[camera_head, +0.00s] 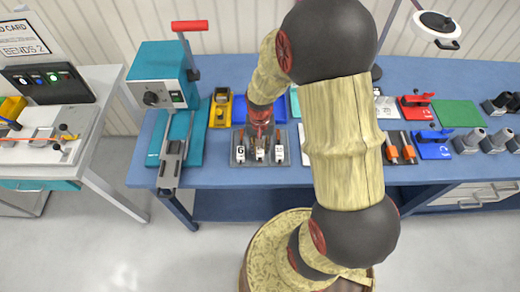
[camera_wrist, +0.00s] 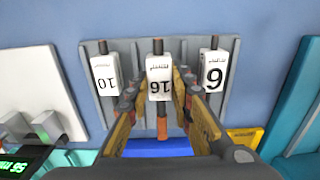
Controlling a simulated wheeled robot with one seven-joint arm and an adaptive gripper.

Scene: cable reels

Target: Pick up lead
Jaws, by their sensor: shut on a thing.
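Three short leads with white number labels sit in a grey tray (camera_head: 240,162), which also shows in the wrist view (camera_wrist: 93,52). In the wrist view, the middle lead (camera_wrist: 160,75) has a label reading 16, a dark upper end and an orange lower end. My gripper (camera_wrist: 158,98) has its two fingers on either side of this lead and is shut on it; the exact contact is partly hidden. The left lead (camera_wrist: 105,75) reads 10 and the right lead (camera_wrist: 213,72) reads 6 or 9. In the head view my gripper (camera_head: 260,128) is above the tray.
A yellow holder (camera_head: 220,110) is behind the tray. Red (camera_head: 416,107) and blue (camera_head: 433,150) tools, orange-handled items and grey cylinders stand on the blue bench (camera_head: 460,75) to the right.

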